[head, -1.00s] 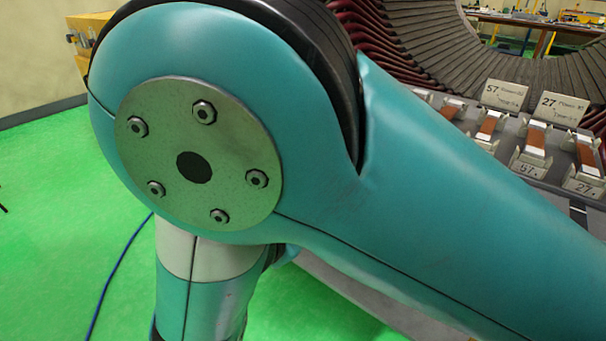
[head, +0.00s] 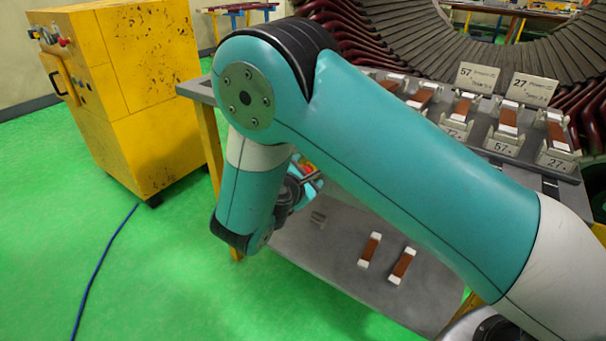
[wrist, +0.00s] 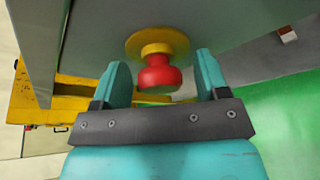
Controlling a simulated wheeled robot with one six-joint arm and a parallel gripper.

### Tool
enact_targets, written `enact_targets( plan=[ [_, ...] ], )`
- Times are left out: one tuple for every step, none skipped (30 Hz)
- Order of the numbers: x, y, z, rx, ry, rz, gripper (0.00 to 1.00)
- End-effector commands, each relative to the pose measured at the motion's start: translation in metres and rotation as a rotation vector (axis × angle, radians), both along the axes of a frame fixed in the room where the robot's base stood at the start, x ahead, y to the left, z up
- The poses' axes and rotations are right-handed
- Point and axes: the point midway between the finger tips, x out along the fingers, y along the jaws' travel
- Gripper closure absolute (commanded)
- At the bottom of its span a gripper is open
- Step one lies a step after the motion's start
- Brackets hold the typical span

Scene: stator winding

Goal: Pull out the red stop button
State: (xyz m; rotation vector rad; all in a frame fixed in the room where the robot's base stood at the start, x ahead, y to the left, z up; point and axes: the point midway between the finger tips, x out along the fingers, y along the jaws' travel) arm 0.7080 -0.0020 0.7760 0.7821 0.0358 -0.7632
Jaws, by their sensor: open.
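The red stop button (wrist: 158,76) shows in the wrist view, with a yellow collar and round yellow base fixed to a grey surface. My gripper (wrist: 161,70) is open, with one teal finger on each side of the button. Gaps show between the button and both fingers, so they do not appear to touch it. In the head view my gripper (head: 308,178) is small and mostly hidden by my own arm, beside the table's near side. A small red and yellow patch there may be the button, but I cannot tell.
A yellow cabinet (head: 150,95) stands on the green floor at left, with a blue cable (head: 105,260) nearby. The grey table holds a rack of brown-and-white pieces (head: 507,120) and number cards. Two similar pieces (head: 403,265) lie on a lower grey surface. A large stator (head: 440,40) stands behind.

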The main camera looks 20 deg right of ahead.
Motion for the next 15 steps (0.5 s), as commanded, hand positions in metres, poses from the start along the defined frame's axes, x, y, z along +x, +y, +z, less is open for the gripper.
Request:
enact_targets(
  plan=[
    [0.0007, -0.0005, -0.0003, 0.000, 0.000, 0.000, 0.32],
    [0.0008, -0.0005, -0.0004, 0.000, 0.000, 0.000, 0.32],
    [0.0009, -0.0005, -0.0004, 0.000, 0.000, 0.000, 0.32],
    [0.0008, -0.0004, -0.0004, 0.001, 0.000, 0.001, 0.32],
    [0.0008, -0.0004, -0.0004, 0.001, 0.000, 0.001, 0.32],
    [0.0007, -0.0003, -0.0003, 0.001, 0.000, 0.001, 0.32],
    [0.0007, -0.0003, -0.0003, 0.001, 0.000, 0.001, 0.32],
    [0.0006, -0.0002, -0.0003, 0.001, 0.000, 0.001, 0.34],
    [0.0006, -0.0002, -0.0003, 0.001, 0.000, 0.001, 0.43],
    [0.0006, -0.0002, -0.0003, 0.001, 0.000, 0.001, 0.50],
    [0.0005, -0.0003, -0.0002, 0.001, 0.000, 0.001, 0.57],
    [0.0005, -0.0003, -0.0002, 0.000, 0.000, 0.000, 0.66],
    [0.0005, -0.0003, -0.0003, 0.000, 0.000, 0.000, 0.73],
    [0.0005, -0.0003, -0.0003, 0.000, 0.000, 0.000, 0.80],
    [0.0005, -0.0003, -0.0003, 0.000, 0.001, -0.001, 0.89]
  ],
)
